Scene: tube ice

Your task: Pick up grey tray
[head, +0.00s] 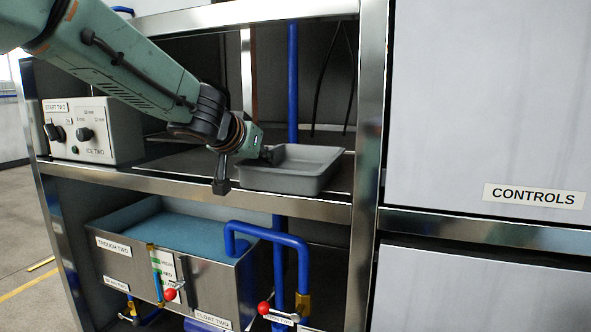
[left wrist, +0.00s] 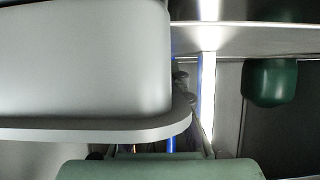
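The grey tray (head: 308,182) is a shallow, empty-looking rectangular pan. It sits level on the metal shelf at the middle of the head view. My left gripper (head: 246,170) is at the tray's left end, with its dark fingers spread apart. One finger is over the tray's left rim and the other hangs down in front of the shelf edge. I cannot tell whether either finger touches the tray. In the left wrist view a large grey surface with a rim, the tray (left wrist: 85,60), fills the upper left. My right gripper is not in view.
A control box (head: 92,130) with knobs stands left on the same shelf. A blue pipe (head: 292,85) rises behind the tray. Steel posts (head: 370,110) frame the shelf. Below is a trough (head: 180,235) with blue pipework and red-knobbed valves. A controls cabinet (head: 490,100) is at right.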

